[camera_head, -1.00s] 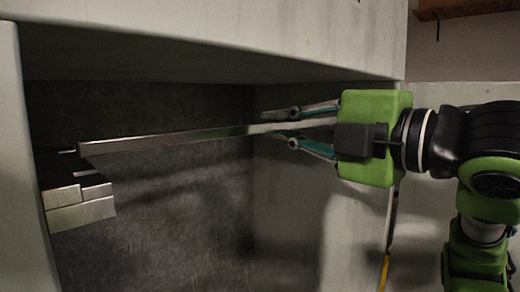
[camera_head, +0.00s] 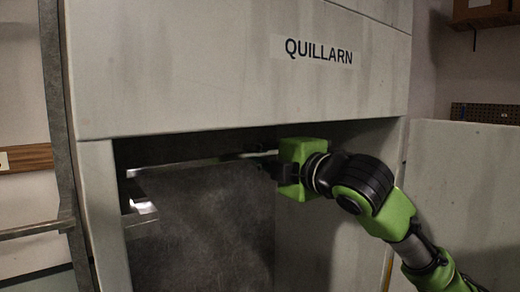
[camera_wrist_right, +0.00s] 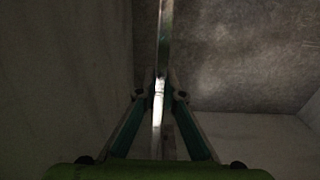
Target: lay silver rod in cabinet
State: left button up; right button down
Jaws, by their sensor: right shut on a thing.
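The silver rod (camera_head: 195,164) is long and thin and lies nearly level across the upper part of the cabinet's open bay. My right gripper (camera_head: 262,157) is shut on its right end. In the right wrist view the rod (camera_wrist_right: 164,35) runs away from between the fingers of my right gripper (camera_wrist_right: 160,85). Its left end shows just above a pale metal bracket (camera_head: 142,219) on the bay's left side; I cannot tell whether they touch. The cabinet (camera_head: 190,80) is pale grey, labelled QUILLARN, with a dark back wall. My left gripper is not in view.
The cabinet's upper panel overhangs the bay close above my right gripper. The bay below the rod looks empty. A pale panel (camera_head: 465,190) stands to the right, behind my right arm. A metal rail (camera_head: 35,230) is outside at the left.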

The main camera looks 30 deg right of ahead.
jog(key=shift+s+d+b, duration=0.15)
jog(key=shift+s+b, duration=0.4)
jog(key=shift+s, duration=0.4)
pick_arm(q)
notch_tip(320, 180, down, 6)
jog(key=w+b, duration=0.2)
jog(key=b, duration=0.2)
jog(key=shift+b, duration=0.3)
pick_arm(e)
jog(key=s+f, duration=0.2)
jog(key=s, duration=0.1)
jog(key=shift+s+d+f, duration=0.1)
jog(key=shift+s+f, duration=0.2)
jog(key=shift+f, duration=0.1)
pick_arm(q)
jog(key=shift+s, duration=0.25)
pick_arm(e)
jog(key=c, duration=2.1)
grip_release()
